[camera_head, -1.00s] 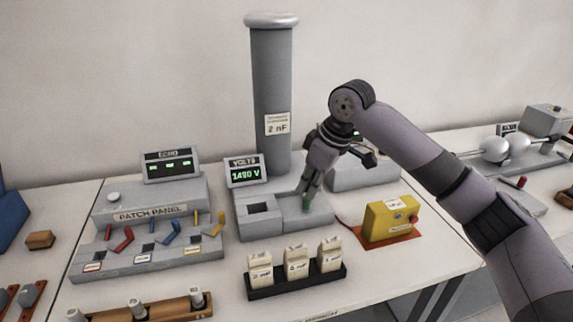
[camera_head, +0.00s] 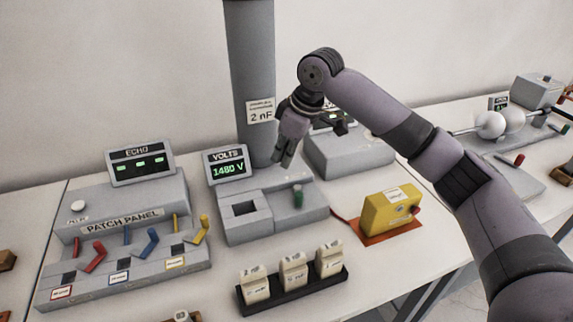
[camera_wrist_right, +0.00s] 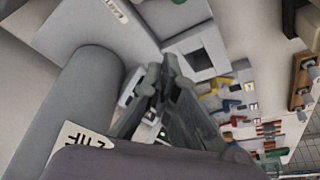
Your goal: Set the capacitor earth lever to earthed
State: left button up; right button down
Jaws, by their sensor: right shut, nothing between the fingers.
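A short lever with a green end (camera_head: 298,197) stands on the right part of the grey base unit (camera_head: 268,222) in front of the tall grey capacitor column (camera_head: 250,60). Its green end faces the front of the table. I cannot read any marking beside it. My right gripper (camera_head: 283,163) is shut and empty, just above and behind the lever, apart from it. In the right wrist view the gripper fingers (camera_wrist_right: 165,75) come together at their tips with nothing held, and I cannot make out the lever there. My left gripper is not in view.
The volts display (camera_head: 228,166) reads 1480 V. A patch panel (camera_head: 125,220) with coloured levers stands left. A rack of labelled blocks (camera_head: 293,282) is in front. A yellow box (camera_head: 390,208) sits on an orange mat to the right, with a grey box (camera_head: 345,153) behind.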

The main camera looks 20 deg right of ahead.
jog(key=p+x, duration=0.1)
jog(key=x, duration=0.7)
jog(key=shift+a+f, duration=0.1)
jog(key=shift+f, duration=0.15)
jog(key=s+d+p, duration=0.1)
jog(key=s+d, duration=0.1)
jog(key=shift+s+d+p, duration=0.1)
jog(key=shift+d+p, duration=0.2)
jog(key=shift+p, duration=0.05)
jog(key=shift+s+d, duration=0.15)
jog(key=shift+s, duration=0.1)
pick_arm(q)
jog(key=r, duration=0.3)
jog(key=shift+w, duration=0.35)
